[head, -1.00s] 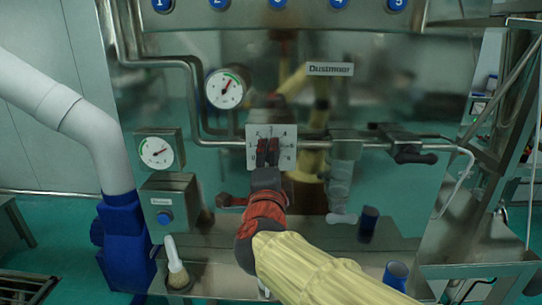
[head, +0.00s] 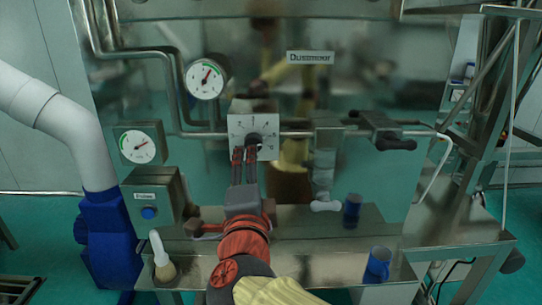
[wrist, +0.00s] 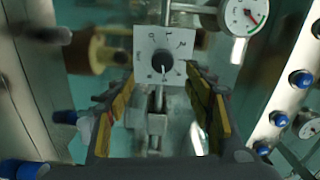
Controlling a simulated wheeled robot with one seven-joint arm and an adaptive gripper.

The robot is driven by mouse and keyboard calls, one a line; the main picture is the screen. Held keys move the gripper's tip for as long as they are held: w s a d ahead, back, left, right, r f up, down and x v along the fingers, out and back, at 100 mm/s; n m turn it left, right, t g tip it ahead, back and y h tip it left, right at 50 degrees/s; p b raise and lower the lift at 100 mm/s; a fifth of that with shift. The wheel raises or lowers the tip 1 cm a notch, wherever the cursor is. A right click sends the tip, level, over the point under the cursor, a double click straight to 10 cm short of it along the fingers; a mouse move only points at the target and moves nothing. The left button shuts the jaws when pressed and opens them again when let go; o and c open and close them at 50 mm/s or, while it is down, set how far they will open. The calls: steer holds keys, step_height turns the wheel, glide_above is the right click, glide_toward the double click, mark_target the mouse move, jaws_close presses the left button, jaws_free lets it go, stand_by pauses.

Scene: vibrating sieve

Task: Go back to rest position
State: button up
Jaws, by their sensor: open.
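My gripper (head: 244,158) is in front of the steel machine, just below and before a white dial plate with a dark knob (head: 253,138). In the wrist view my gripper (wrist: 166,82) has its two yellow-padded fingers spread apart, with nothing between them. The dial plate (wrist: 150,42) and its dark knob (wrist: 163,62) show beyond the fingertips, apart from them. The knob's white mark points downward in the wrist view.
Two gauges, the upper one (head: 206,78) and the lower one (head: 141,145), are left of the dial. A control box (head: 150,198) with a blue button is below. A brush (head: 162,258) and a blue cup (head: 377,264) stand on the ledge. A valve handle (head: 395,144) sticks out at right.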

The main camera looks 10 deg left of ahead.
steer(key=s+a+f+n+g+y, duration=0.65)
steer(key=s+a+f+n, duration=0.2)
steer(key=a+n, duration=0.2)
steer(key=s+d+f+n+g+h, duration=0.1)
steer(key=s+d+f+n+g, duration=0.3)
steer(key=s+d+f+n, duration=0.15)
steer(key=s+d+f+g+h, duration=0.1)
steer(key=s+d+f+h, duration=0.2)
steer(key=d, duration=0.7)
steer(key=d+f+n+g+h, duration=0.1)
steer(key=d+f+h, duration=0.25)
steer(key=d, duration=0.65)
steer(key=s+d+f+h, duration=0.2)
steer(key=d+f, duration=0.3)
steer(key=d, duration=0.5)
steer(key=d+r+m+h, duration=0.1)
steer(key=d+r+m, duration=0.1)
steer(key=d, duration=0.7)
steer(key=shift+d+m+t+h, duration=0.3)
steer(key=shift+m+t, duration=0.15)
steer(key=shift+m, duration=0.25)
steer(key=shift+r, duration=0.1)
